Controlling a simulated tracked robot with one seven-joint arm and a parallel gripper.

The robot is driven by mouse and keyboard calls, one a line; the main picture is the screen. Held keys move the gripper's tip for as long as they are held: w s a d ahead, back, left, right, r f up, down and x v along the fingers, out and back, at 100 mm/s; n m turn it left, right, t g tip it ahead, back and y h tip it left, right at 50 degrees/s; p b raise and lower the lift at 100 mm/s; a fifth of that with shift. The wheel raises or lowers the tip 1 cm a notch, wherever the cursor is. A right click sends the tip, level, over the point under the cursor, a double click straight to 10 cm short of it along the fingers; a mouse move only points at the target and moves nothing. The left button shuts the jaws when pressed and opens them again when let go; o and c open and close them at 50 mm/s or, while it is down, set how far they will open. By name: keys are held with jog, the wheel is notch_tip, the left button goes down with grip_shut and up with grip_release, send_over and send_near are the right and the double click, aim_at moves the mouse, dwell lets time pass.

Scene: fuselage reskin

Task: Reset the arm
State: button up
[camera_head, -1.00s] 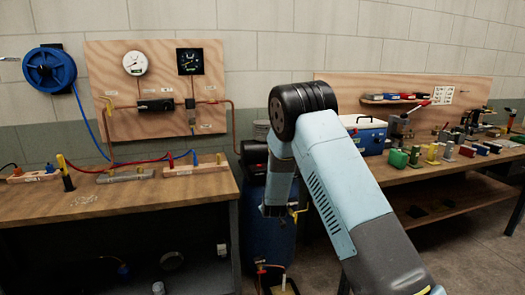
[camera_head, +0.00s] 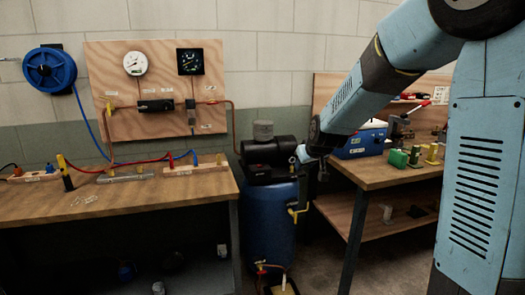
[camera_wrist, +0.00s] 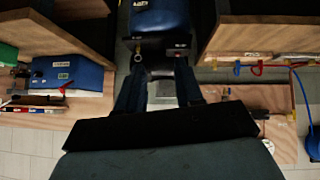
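My arm, with light blue and dark grey links, fills the right side of the head view. It bends at a black joint at the top and reaches down-left. Its end is in front of the right-hand bench, beside the black-topped blue compressor tank (camera_head: 268,215). My gripper (camera_wrist: 159,76) shows in the wrist view as two dark fingers set apart, with background visible between them. It looks open and empty. The head view shows its fingers too small to judge. The tank also shows at the top of the wrist view (camera_wrist: 160,17).
The left wooden bench (camera_head: 130,195) carries hoses and fittings below a gauge board (camera_head: 158,58). A blue hose reel (camera_head: 49,69) hangs on the wall. The right bench (camera_head: 375,176) holds a blue box (camera_head: 360,142) and green blocks (camera_head: 398,158). Floor shows between the benches.

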jog(key=s+d+r+m+g, duration=0.1)
jog(key=s+d+r, duration=0.1)
jog(key=s, duration=1)
jog(key=s+d+r+m+g+h, duration=0.1)
jog(key=s+d+r, duration=0.2)
jog(key=s, duration=0.8)
jog(key=s+d+r+m+g, duration=0.1)
jog(key=s+d, duration=0.3)
jog(key=s, duration=0.8)
jog(key=shift+s+d+r+m+h, duration=0.35)
jog(key=shift+r+m, duration=0.25)
jog(key=shift+r, duration=0.3)
